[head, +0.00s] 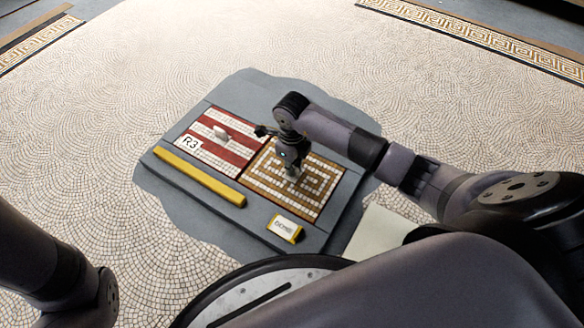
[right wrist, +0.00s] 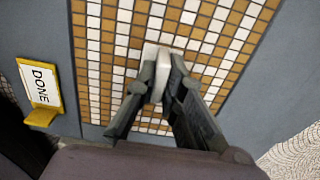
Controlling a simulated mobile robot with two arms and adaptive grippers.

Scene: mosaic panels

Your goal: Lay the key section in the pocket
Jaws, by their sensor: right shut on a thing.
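The key section (head: 313,198) is a square mosaic panel with a brown and white meander. It lies beside the red-and-white striped section in the grey bed (head: 338,215), in line with it. I cannot tell whether it sits fully down in its pocket. My right gripper (head: 291,172) is over the middle of the key section, shut on its pale knob (right wrist: 152,52). In the right wrist view the fingers (right wrist: 163,82) close around the knob, and the brown and white tiles (right wrist: 108,60) fill the view's middle. My left gripper is out of view.
The striped section (head: 208,152) has a white knob (head: 221,132) and an R3 label (head: 189,142). A yellow bar (head: 198,176) lies along the near edge. A yellow DONE block (head: 285,228) stands at the near right. Patterned mosaic floor (head: 120,110) surrounds the grey patch.

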